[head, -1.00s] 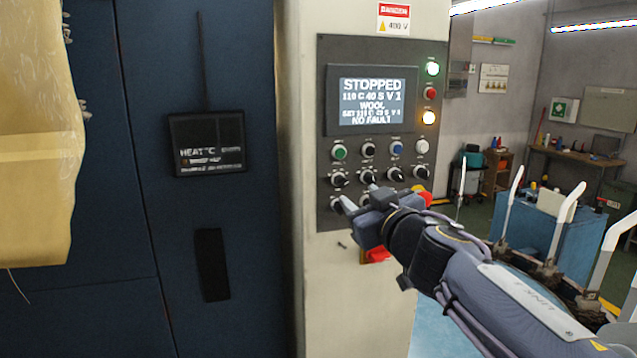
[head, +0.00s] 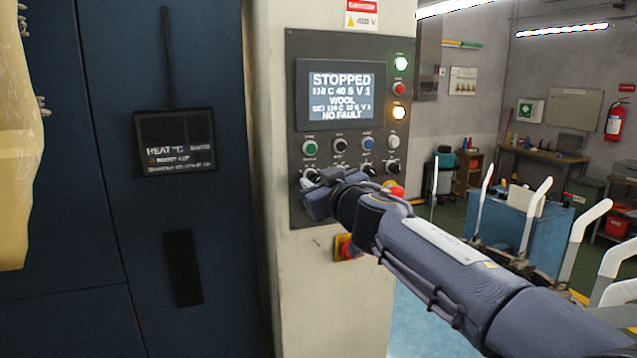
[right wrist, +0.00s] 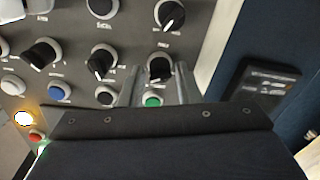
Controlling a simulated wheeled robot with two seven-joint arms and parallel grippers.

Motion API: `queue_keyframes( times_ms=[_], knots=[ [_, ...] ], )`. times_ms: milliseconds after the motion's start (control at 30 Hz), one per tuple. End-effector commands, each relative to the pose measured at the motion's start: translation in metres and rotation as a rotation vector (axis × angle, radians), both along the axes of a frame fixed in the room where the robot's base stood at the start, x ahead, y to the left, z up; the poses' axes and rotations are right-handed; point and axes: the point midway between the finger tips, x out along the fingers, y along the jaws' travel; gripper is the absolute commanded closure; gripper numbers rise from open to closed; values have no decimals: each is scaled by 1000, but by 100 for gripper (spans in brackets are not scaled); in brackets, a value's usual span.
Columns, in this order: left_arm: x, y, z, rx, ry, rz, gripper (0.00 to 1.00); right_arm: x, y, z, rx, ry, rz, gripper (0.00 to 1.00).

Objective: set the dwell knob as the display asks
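The control panel (head: 295,100) carries a lit display (head: 341,97) reading STOPPED, a temperature, 40 S, V 1, WOOL and NO FAULT; its set line is too blurred to read surely. My right gripper (head: 312,182) is at the panel's lower left, hiding knobs there. In the right wrist view, the panel appears upside down. The two fingers (right wrist: 159,85) stand apart on either side of a black knob (right wrist: 159,68) beside the green button (right wrist: 152,100). Gaps seem to show beside the knob. Knob labels are unreadable, so I cannot tell which is dwell. My left gripper is out of view.
More knobs (right wrist: 101,62) sit close by in rows. A red emergency button (head: 397,192) is beside my right arm, and a red and yellow switch (head: 345,247) is below the panel. A blue cabinet (head: 70,200) stands left. A blue cart (head: 500,225) with white forms stands right.

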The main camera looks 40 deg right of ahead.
Motion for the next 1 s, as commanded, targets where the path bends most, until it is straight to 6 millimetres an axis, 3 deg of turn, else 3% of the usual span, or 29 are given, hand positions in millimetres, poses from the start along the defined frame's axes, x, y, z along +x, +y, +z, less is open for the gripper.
queue_keyframes(
  times_ms=[33, 233, 633, 1000],
  knots=[
    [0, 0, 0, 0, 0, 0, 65, 0, 0, 0, 0, 0, 0, 76],
    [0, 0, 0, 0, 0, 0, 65, 0, 0, 0, 0, 0, -1, 100],
    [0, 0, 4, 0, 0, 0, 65, 0, 0, 1, -89, 28, 0, 100],
    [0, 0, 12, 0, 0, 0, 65, 0, 2, 2, -379, 119, 4, 100]
  ],
)
